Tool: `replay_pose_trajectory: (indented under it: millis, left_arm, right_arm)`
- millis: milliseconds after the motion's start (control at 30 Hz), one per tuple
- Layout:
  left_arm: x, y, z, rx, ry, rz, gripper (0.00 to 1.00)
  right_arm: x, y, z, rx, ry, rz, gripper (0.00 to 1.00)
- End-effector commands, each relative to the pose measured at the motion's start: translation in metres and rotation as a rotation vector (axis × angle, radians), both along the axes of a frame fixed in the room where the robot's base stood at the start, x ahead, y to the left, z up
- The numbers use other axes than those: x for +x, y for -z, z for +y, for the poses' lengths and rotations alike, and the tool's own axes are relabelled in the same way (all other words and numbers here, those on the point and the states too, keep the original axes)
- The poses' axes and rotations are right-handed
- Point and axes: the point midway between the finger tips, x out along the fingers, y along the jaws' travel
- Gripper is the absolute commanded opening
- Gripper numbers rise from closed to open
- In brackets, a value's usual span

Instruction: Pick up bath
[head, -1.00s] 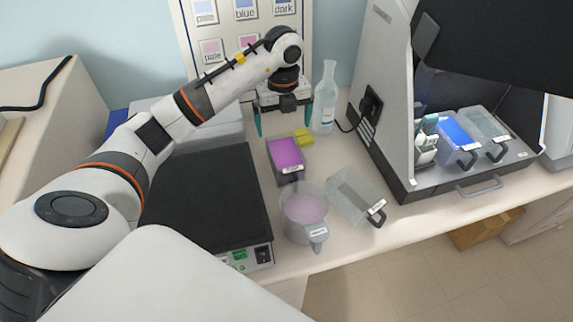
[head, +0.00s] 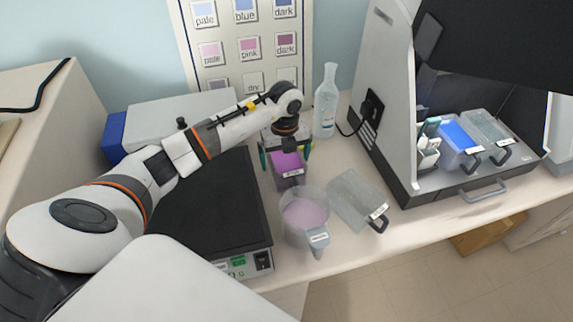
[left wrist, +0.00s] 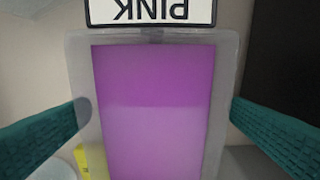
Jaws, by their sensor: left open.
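A bath of purple-pink liquid (head: 288,169) stands on the bench between the black plate and the glass bottle. In the left wrist view the bath (left wrist: 155,110) fills the middle, with a label reading PINK at its top edge. My left gripper (head: 286,158) is over the bath, pointing down. Its two green fingers (left wrist: 158,112) are open, one on each side of the bath's clear walls. The left-hand finger overlaps the wall in the picture; whether either finger touches cannot be told. My right gripper is not in view.
A round beaker of pale pink liquid (head: 304,222) stands in front of the bath, and an empty clear tray (head: 352,195) is to its right. The glass bottle (head: 326,105) is behind. A black-topped device (head: 205,215) is at left; a hood (head: 400,110) with a blue bath (head: 457,137) is at right.

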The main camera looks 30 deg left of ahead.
Motion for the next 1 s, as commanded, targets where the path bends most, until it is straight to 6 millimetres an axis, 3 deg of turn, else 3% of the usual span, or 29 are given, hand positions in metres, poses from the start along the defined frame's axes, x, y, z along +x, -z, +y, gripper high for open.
replay_pose_trajectory:
  millis: [133,300,567,900,1000]
  left_arm:
    - [0.004,0.020,-0.003,-0.001,-0.001,0.006,1.00]
    - [0.004,0.040,-0.002,0.000,0.000,0.003,1.00]
    - [0.004,0.042,-0.002,0.001,0.000,0.001,0.98]
    - [0.004,0.042,-0.002,0.000,0.000,0.001,0.43]
    - [0.005,0.040,-0.001,0.000,0.000,-0.002,0.31]
  right_arm:
    - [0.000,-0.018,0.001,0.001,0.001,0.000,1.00]
    - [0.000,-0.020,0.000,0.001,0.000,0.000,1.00]
    - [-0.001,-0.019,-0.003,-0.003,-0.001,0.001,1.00]
    - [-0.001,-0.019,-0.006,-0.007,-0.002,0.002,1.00]
    - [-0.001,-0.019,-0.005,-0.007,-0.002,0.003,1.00]
